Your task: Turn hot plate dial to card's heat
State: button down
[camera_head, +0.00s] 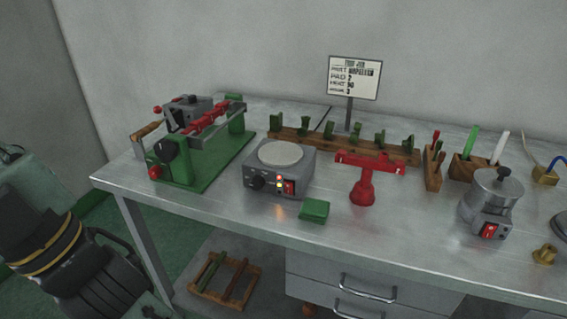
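The hot plate (289,176) is a grey box with a round pale top, standing near the front of the metal bench. Its black dial (257,183) is on the front left, beside small lit lamps and a red switch (289,187). The dial's setting is too small to read. The card (353,77) stands on a post behind the bench items; its heat line shows a number ending in 0, with the first digit unclear. My gripper (115,250) seems to be the dark part at the lower left, off the bench and away from the dial. Its fingers are not clear.
A green-based machine (215,165) stands left of the hot plate. A green block (314,211) lies in front, and a red stand (364,185) is at right. A wooden rack (290,136) holds green pieces behind. A grey wax pot (491,200) stands farther right.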

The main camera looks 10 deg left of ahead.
aim_at(256, 183)
jog(key=k+j+u, duration=0.1)
jog(key=u, duration=0.35)
jog(key=k+j+u, duration=0.2)
jog(key=u, duration=0.25)
